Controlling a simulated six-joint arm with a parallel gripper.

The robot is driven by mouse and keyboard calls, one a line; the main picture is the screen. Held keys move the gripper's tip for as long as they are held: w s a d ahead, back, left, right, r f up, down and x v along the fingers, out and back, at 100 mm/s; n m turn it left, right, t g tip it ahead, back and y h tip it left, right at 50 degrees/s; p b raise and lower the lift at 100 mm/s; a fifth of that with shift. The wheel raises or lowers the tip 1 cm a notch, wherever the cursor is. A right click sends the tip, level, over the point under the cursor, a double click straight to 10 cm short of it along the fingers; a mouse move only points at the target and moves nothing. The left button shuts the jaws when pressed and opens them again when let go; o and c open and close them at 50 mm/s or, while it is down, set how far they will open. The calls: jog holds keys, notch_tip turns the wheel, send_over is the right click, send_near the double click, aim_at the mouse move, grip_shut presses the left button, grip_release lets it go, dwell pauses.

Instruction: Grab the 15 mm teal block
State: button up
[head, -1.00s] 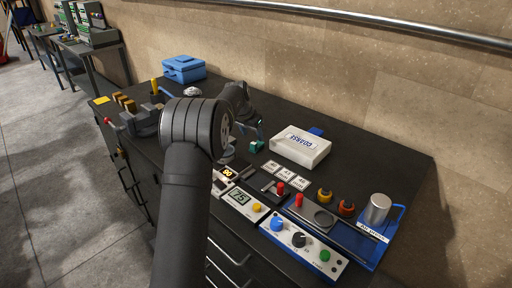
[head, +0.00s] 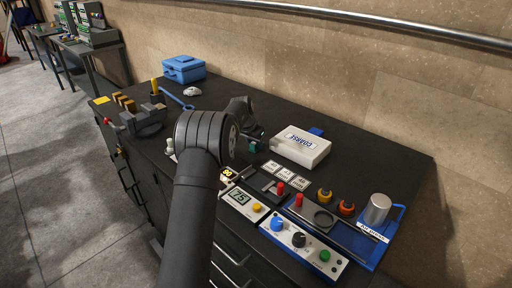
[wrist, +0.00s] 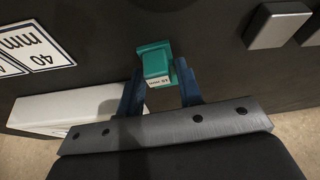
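A teal block (wrist: 155,62) with a small white label stands on the dark bench top in the wrist view; the label's number is too small to read surely. It also shows in the head view (head: 253,147), just left of the white box. My gripper (wrist: 160,75) has its two blue fingers apart, one on either side of the block's near end. A gap shows on the right side; contact on the left is unclear. In the head view my own arm hides most of the gripper.
The white COARSE box (head: 300,146) lies close beside the block and shows at lower left in the wrist view (wrist: 60,108). White size cards (head: 286,174), a control panel (head: 302,242) and a metal cylinder (head: 377,209) are nearer. A blue case (head: 183,69) stands at the back.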

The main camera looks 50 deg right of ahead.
jog(key=c, duration=0.6)
jog(key=shift+r, duration=0.1)
